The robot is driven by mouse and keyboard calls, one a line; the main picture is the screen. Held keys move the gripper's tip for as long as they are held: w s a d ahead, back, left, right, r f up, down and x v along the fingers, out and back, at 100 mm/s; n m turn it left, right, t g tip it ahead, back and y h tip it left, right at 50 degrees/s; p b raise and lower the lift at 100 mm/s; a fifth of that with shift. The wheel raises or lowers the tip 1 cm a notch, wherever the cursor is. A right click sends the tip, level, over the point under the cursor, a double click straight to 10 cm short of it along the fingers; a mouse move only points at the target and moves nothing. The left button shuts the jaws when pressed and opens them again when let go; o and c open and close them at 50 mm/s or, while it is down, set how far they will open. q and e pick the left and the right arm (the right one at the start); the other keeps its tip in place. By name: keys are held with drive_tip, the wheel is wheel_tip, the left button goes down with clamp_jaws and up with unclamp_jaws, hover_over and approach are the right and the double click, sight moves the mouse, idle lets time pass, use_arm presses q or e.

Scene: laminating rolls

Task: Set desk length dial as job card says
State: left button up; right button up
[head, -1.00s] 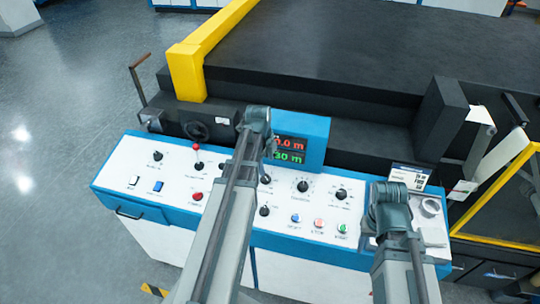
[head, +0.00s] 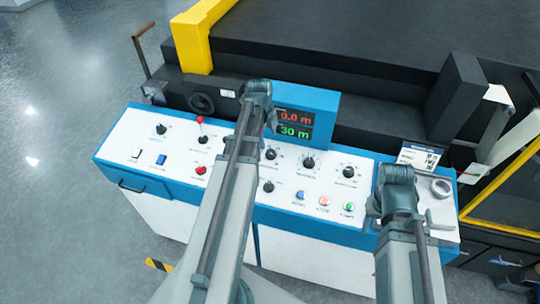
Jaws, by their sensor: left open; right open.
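The white control desk (head: 125,150) carries several black dials, among them one near the middle (head: 308,162), one at the right (head: 348,172) and a lower one (head: 268,187). Their labels are too small to read, so I cannot tell which is the length dial. The display (head: 294,124) shows red 0.0 m above green 30 m. The job card (head: 420,156) stands at the desk's right back; its text is unreadable. My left gripper (head: 270,122) is open by the display's left edge, mostly hidden by its arm. My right gripper (head: 369,212) is open over the desk's right part, its fingers hardly visible.
A red-knobbed lever (head: 201,130), a red button (head: 200,170) and rocker switches (head: 161,160) are on the desk's left. Coloured push buttons (head: 324,203) line its front. A grey ring (head: 440,188) lies at the right. The dark machine (head: 330,40) rises behind.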

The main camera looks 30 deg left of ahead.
sight(270, 151)
use_arm(q)
drive_tip(key=f+b, duration=0.2)
drive_tip(key=w+f+b, duration=0.1)
drive_tip(key=f+b, duration=0.4)
drive_tip(key=f, duration=0.1)
drive_tip(key=shift+w+f, duration=0.2)
drive_tip(key=shift+f, duration=0.05)
drive_tip(key=shift+d, duration=0.1)
clamp_jaws()
